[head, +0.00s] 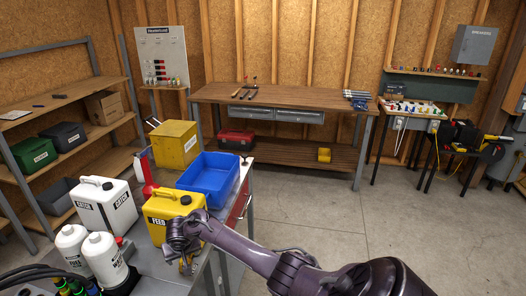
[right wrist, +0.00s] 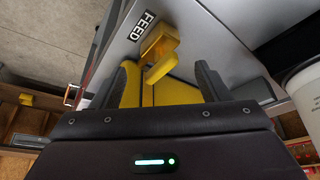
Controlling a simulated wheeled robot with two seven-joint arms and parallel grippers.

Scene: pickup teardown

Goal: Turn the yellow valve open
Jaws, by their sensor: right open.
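The yellow valve (right wrist: 160,45) shows in the right wrist view as a blocky yellow handle on a grey surface, beside a black FEED label (right wrist: 143,26). My right gripper (right wrist: 162,80) is open, with its two dark fingers on either side of a yellow area just below the handle. I cannot tell whether the fingers touch it. In the head view my right gripper (head: 187,255) is over the bench's front part, in front of the yellow jug (head: 170,212), and the valve is mostly hidden there. My left gripper is not in view.
A blue bin (head: 210,172), a yellow box (head: 175,143), a white jug (head: 103,205) and white bottles (head: 104,258) crowd the same bench. Dark hoses (head: 40,275) lie at its lower left. The concrete floor (head: 320,215) right of the bench is clear.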

